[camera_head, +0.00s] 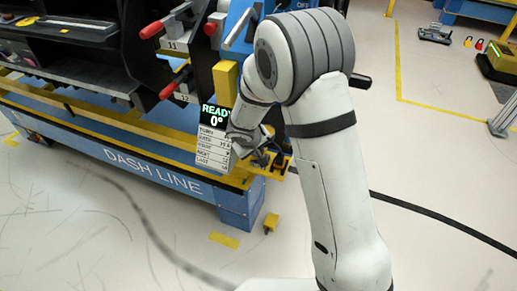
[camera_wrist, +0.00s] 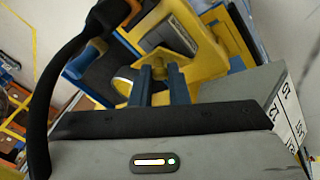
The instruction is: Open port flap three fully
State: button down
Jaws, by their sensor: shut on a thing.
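My gripper (camera_head: 262,158) is at the right end of the blue dash line frame, low beside the readout panel, and partly hidden by my arm. In the wrist view its two blue fingers (camera_wrist: 162,88) are close together, closed at a yellow part (camera_wrist: 174,74). This part looks like a flap or its tab, but no number on it is readable. A yellow bracket (camera_head: 280,167) with dark pieces shows next to the gripper in the head view. I cannot tell which port is number three or how far its flap is turned.
The readout panel (camera_head: 213,116) shows READY and 0° above a white printed sheet (camera_head: 212,150). Red-handled clamps (camera_head: 152,29) stick out at the upper left. The blue frame (camera_head: 150,168) fills the left.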

jog(key=c, duration=1.4)
grip_release()
jog(key=shift+p+v, duration=0.95)
jog(key=shift+v, duration=2.95)
jog(key=shift+d+r, duration=0.1)
